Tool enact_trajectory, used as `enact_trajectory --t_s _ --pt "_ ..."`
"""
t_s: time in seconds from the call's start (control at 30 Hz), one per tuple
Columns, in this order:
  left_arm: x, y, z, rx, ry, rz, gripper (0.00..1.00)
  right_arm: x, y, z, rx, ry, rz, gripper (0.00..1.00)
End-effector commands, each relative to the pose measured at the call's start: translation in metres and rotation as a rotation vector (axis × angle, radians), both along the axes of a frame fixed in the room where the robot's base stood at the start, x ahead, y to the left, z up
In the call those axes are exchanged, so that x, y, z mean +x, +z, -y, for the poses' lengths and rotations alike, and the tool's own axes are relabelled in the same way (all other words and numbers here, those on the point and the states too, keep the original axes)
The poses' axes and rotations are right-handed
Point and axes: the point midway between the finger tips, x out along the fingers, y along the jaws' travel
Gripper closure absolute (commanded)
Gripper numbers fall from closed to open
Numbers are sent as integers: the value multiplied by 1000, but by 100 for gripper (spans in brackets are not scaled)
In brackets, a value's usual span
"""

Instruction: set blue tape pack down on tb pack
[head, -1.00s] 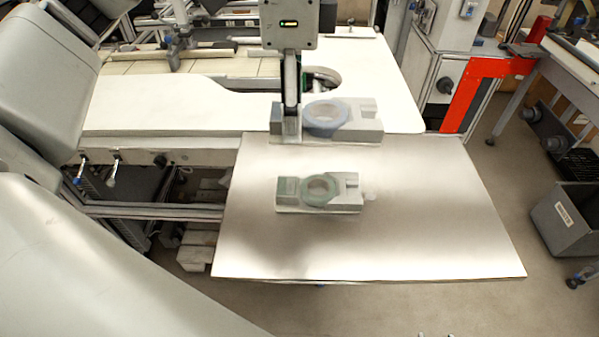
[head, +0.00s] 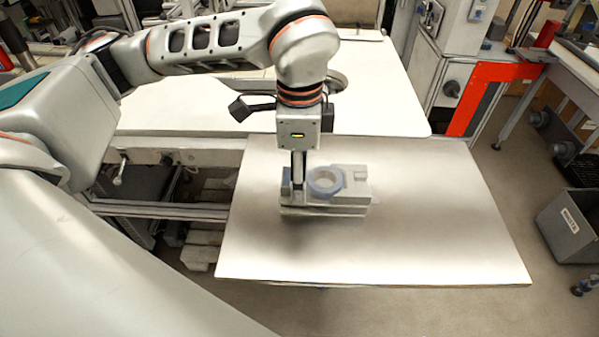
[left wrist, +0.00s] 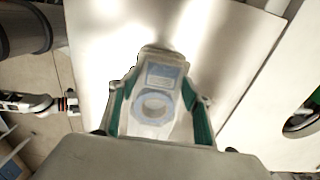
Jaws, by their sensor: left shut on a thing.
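The blue tape pack (head: 352,187) is a pale grey holder with a blue tape ring in its middle. My left gripper (head: 298,190) is shut on it, pointing down at its left part. In the left wrist view the pack (left wrist: 163,76) lies between the two green-lined fingers of my gripper (left wrist: 158,112). The tb pack (head: 325,210), with the greenish ring seen earlier, is almost wholly hidden under the blue pack; only a low edge shows. The two look stacked and level; I cannot tell whether they touch.
The metal-topped table (head: 430,220) is bare around the stack, with free room to the right and in front. A white worktop (head: 390,100) adjoins it at the back. A grey bin (head: 570,228) stands on the floor to the right.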

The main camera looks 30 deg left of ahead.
Motion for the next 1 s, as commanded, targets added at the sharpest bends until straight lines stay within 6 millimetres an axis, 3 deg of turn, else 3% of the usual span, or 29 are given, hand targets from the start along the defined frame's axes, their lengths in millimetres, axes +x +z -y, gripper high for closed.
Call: enact_trajectory --t_s 0.3,0.33,0.4,0.77,1.0 --pt "1 -2 0 0 0 2 77 -1 -5 0 -1 0 -2 60" --pt "0 -2 0 0 0 1 43 -1 -4 0 -1 0 -3 60" --pt "0 -1 0 0 0 2 34 -1 -5 0 -1 0 -6 60" --pt "0 1 0 0 0 2 34 -1 -4 0 -2 -1 -6 60" --pt "2 32 0 -2 1 8 34 -1 -5 0 0 -1 -4 60"
